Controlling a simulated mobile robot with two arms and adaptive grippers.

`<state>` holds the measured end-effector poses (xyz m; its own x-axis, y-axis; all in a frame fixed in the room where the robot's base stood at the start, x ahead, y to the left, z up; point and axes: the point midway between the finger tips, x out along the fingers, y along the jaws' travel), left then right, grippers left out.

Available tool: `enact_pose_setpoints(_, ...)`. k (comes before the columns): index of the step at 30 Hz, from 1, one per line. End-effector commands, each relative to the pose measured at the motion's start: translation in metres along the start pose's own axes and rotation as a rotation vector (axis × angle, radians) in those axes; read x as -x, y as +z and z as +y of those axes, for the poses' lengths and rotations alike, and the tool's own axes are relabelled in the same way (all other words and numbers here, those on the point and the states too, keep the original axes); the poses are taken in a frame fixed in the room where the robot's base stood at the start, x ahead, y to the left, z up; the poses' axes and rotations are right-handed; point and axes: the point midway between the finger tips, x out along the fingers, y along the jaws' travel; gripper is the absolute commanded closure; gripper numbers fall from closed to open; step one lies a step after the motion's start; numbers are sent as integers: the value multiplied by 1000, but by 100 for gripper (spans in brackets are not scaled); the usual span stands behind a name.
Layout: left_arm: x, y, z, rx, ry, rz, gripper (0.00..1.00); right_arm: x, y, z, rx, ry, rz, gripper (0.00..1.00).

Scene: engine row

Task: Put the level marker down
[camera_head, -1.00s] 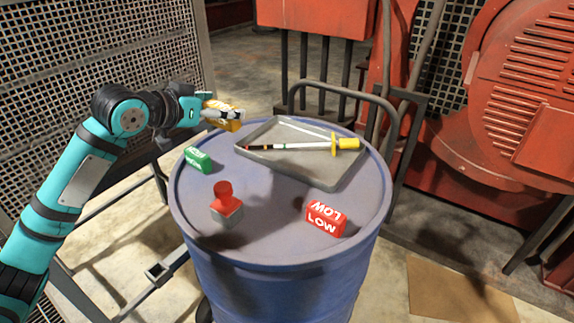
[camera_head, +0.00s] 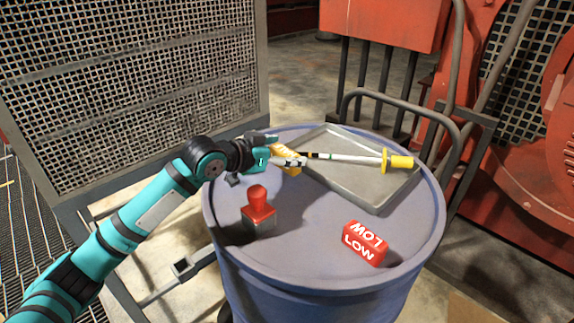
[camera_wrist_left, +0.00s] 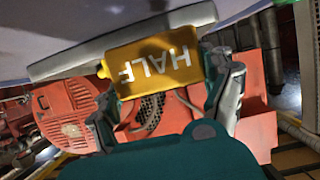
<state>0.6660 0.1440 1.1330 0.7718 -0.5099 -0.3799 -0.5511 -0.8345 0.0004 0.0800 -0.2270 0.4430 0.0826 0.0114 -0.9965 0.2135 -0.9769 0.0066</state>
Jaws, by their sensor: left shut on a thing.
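The level marker my left gripper (camera_head: 286,161) is shut on is a yellow block (camera_head: 281,151), close to the left corner of the grey tray. In the left wrist view the yellow block (camera_wrist_left: 155,60) reads HALF and sits between the fingers. I cannot tell whether it touches the drum top or hangs just above it. The green marker is not clearly visible now, seemingly behind my left arm. My right gripper is not in view.
The grey tray (camera_head: 368,197) holds a dipstick with a yellow handle (camera_head: 398,162). A red-knobbed stamp-like object (camera_head: 259,210) stands at the drum's front left. The middle of the drum top is clear. A mesh panel (camera_head: 130,80) stands at the left.

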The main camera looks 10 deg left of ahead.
Motion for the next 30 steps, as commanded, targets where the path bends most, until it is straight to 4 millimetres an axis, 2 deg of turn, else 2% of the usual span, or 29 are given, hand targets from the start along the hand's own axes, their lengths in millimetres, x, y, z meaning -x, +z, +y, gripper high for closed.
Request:
enact_pose_setpoints(8, -12, 32, 0, 1, 0, -2, 52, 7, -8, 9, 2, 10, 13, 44)
enact_pose_setpoints(19, -15, 37, 0, 0, 0, -1, 52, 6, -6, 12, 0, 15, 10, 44)
enact_pose_setpoints(20, -15, 37, 0, -1, 0, -1, 15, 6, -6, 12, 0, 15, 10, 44)
enact_pose_setpoints(21, -15, 36, 0, -1, 0, -1, 10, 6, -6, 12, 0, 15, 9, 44)
enact_pose_setpoints(24, -15, 36, 0, -1, 0, -1, 0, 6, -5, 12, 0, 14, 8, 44)
enact_pose_setpoints(30, -15, 36, 0, -1, 0, -1, 0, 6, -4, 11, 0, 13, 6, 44)
